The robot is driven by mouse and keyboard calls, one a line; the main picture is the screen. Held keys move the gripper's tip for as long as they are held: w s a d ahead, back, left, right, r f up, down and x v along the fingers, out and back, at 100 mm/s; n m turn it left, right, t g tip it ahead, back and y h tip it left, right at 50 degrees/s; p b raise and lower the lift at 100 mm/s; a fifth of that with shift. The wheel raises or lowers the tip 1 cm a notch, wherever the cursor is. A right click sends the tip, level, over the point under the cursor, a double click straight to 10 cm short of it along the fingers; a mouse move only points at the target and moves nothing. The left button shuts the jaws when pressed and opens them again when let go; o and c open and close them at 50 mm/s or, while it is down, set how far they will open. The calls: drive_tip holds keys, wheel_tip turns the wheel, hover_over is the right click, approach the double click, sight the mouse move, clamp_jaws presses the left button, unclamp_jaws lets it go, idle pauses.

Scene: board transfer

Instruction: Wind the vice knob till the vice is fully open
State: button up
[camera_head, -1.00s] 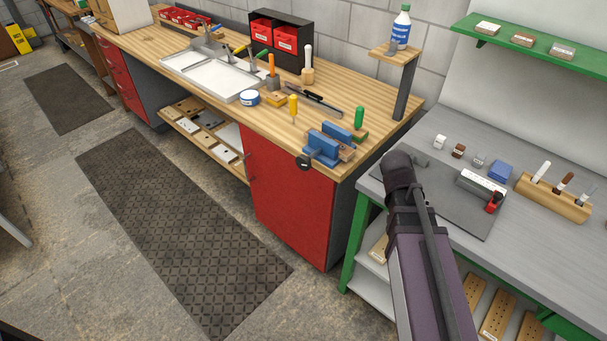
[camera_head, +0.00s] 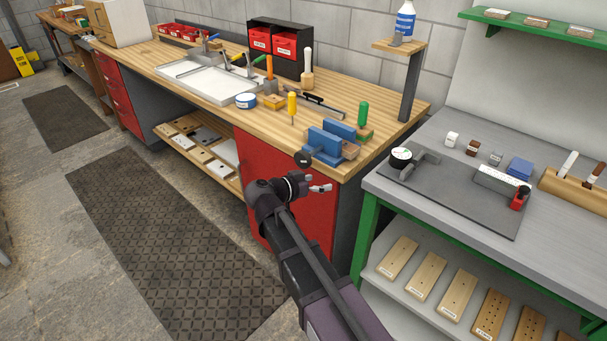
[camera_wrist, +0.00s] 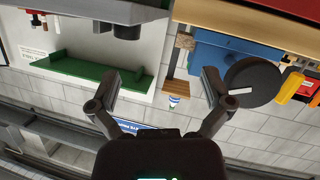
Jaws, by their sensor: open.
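The blue vice (camera_head: 326,144) is mounted at the front right corner of the wooden workbench. Its two jaw blocks look slightly apart. The round black vice knob (camera_head: 303,159) sticks out from its front, over the bench edge. My gripper (camera_head: 322,183) is open and empty, in front of the red cabinet, a little below and right of the knob and apart from it. In the wrist view, my open gripper (camera_wrist: 161,86) has the knob (camera_wrist: 252,82) just outside its right finger. Part of the blue vice (camera_wrist: 222,52) shows behind it.
A yellow-handled tool (camera_head: 292,104) and a green-handled tool (camera_head: 363,115) stand near the vice on the workbench (camera_head: 400,113). A red cabinet (camera_head: 262,181) is below. The grey table (camera_head: 450,218) with a dark mat is to the right. The floor in front is clear.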

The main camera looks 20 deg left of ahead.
sight(301, 163)
drive_tip(key=s+a+t+y+b, duration=0.1)
drive_tip(key=s+a+t+b, duration=0.3)
drive_tip(key=a, duration=0.9)
drive_tip(key=shift+s+f+m+y, duration=0.15)
drive_tip(key=shift+s+m+y, duration=0.15)
drive_tip(key=shift+s, duration=0.2)
drive_tip(key=shift+w+d, duration=0.1)
drive_tip(key=shift+r+x, duration=0.15)
drive_tip(key=shift+x, duration=3.25)
drive_tip(key=shift+r+x, duration=0.1)
drive_tip(key=shift+x, duration=3.35)
drive_tip(key=shift+c, duration=0.2)
drive_tip(key=c, duration=0.8)
drive_tip(key=shift+d, duration=0.25)
drive_tip(key=shift+a, duration=0.15)
drive_tip(key=shift+c, duration=0.2)
